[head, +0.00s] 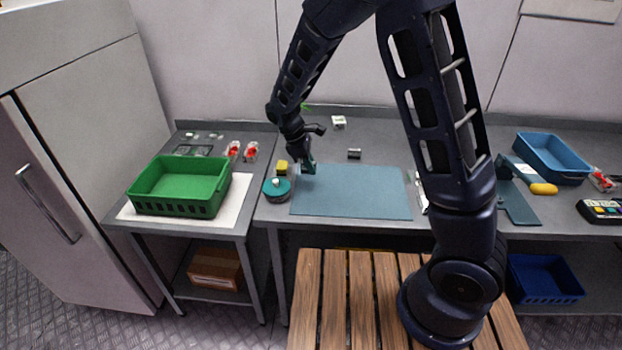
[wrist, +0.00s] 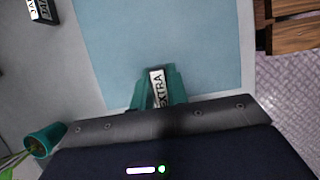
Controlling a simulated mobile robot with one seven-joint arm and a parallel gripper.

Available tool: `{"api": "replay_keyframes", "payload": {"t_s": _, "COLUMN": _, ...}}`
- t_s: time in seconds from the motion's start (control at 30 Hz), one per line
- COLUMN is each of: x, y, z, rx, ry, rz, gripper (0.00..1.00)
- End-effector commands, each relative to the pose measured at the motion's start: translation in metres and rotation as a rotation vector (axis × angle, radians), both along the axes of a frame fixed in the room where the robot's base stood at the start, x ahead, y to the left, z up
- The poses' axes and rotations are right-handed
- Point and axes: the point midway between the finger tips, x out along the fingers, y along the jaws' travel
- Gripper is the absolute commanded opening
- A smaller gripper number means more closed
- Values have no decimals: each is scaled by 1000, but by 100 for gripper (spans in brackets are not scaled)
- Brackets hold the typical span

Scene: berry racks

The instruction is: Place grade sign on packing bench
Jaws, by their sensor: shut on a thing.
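My gripper (wrist: 156,92) has teal fingers and is shut on a small sign with a white face (wrist: 157,86) that reads "EXTRA". In the head view my gripper (head: 308,167) is low over the left back part of the blue-grey mat (head: 360,195) on the packing bench (head: 385,156). The mat also fills the middle of the wrist view (wrist: 200,40). I cannot tell whether the sign touches the mat. Another small dark sign with white lettering (wrist: 42,11) stands on the bench beyond the mat; it shows in the head view (head: 354,154).
A green crate (head: 180,187) is on the left side table. A blue crate (head: 551,158) and a yellow item (head: 543,188) are at the right. The mat's middle is clear.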

Motion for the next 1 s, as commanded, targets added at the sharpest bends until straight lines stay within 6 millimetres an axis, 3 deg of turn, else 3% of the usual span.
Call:
{"api": "replay_keyframes", "payload": {"t_s": 0.6, "x": 0, "y": 0, "z": -55, "rx": 0, "ry": 1, "rz": -1, "gripper": 0}}
{"api": "replay_keyframes", "payload": {"t_s": 0.97, "x": 0, "y": 0, "z": -58, "rx": 0, "ry": 1, "rz": 0, "gripper": 0}}
{"api": "replay_keyframes", "payload": {"t_s": 1.0, "x": 0, "y": 0, "z": -59, "rx": 0, "ry": 0, "rz": 0, "gripper": 18}}
